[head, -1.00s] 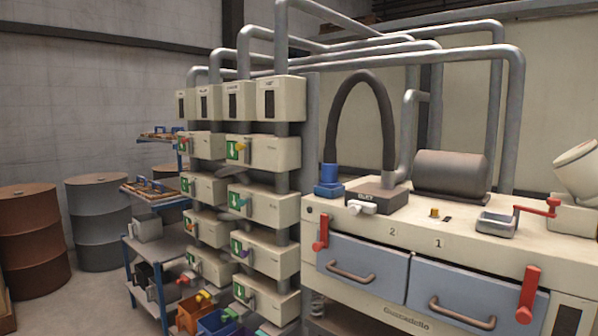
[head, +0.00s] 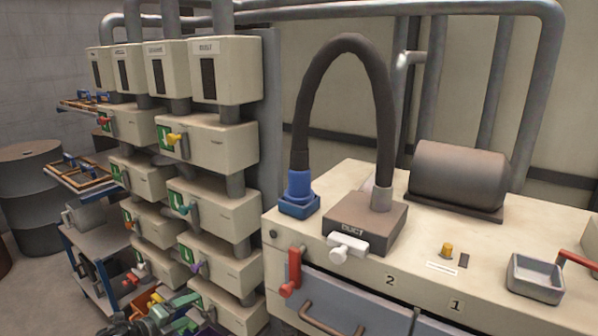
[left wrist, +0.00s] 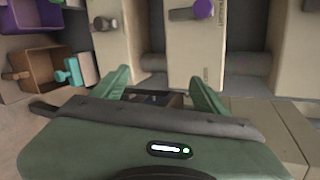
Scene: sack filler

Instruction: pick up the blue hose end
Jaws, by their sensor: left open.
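The blue hose end (head: 299,184) stands upright in a blue square holder (head: 299,205) on the left end of the cream counter. A dark hose (head: 341,45) arches from it to the box labelled like "DUCT" (head: 365,222). My left gripper (head: 176,309) is low at the bottom left of the head view, in front of the cream boxes, well below and left of the hose end. In the left wrist view its green fingers (left wrist: 162,92) are apart with nothing held between them. The hose end does not show in that view. My right gripper is not in view.
Stacked cream boxes (head: 210,207) with coloured levers stand left of the counter (head: 340,180). Space above the hose end's left is narrow.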

